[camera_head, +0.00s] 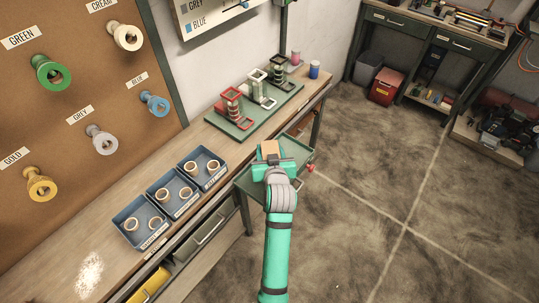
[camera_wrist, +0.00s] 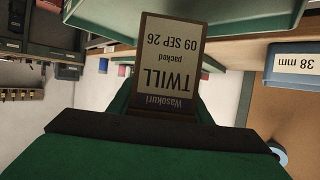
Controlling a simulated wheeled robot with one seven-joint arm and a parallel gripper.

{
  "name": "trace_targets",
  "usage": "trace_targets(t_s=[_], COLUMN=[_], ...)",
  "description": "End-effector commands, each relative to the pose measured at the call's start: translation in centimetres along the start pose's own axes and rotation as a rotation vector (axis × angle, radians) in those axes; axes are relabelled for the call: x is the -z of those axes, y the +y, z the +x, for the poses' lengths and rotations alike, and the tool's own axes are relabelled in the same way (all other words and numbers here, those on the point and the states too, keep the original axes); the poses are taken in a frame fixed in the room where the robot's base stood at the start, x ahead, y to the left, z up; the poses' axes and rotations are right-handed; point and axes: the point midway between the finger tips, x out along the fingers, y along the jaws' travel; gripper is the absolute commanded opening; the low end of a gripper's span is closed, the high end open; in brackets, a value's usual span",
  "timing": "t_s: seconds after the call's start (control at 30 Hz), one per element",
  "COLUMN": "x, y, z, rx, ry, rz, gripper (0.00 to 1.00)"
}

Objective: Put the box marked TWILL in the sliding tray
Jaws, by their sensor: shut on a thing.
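The TWILL box (camera_head: 270,147) is a small tan box. Its label reads TWILL upside down in the wrist view (camera_wrist: 165,65), with "packed" and "09 SEP 26" on it. My gripper (camera_head: 272,161) is shut on the box, with its dark fingers (camera_wrist: 165,130) across the box's lower part in the wrist view. The sliding tray (camera_head: 247,184) is green and sticks out from the workbench's front edge. In the head view my gripper and the box overlap the tray and hide its middle. I cannot tell whether the box touches it.
Three blue bins (camera_head: 160,192) with tape rolls stand on the workbench (camera_head: 104,255), left of the tray. A green board (camera_head: 243,132) with several winding stands is behind. A red knob (camera_head: 311,168) is at the tray's right. Floor to the right is clear.

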Motion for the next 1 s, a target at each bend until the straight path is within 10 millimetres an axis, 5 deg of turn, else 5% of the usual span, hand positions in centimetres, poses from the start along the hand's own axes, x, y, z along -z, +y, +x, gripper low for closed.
trace_targets(t_s=[0.27, 0.47, 0.87, 0.9, 1.0], x=[-0.9, -3.3, -3.8, -3.8, -3.8], y=[0.1, 0.1, 0.2, 0.2, 0.2], z=[1.7, 2.5, 2.7, 2.7, 2.7], rx=[0.0, 0.001, -0.001, 0.0, 0.0], ry=[0.0, 0.0, 0.001, 0.0, 0.001], rz=[0.0, 0.0, 0.001, 0.001, 0.0], gripper=[0.18, 0.18, 0.18, 0.52, 0.63])
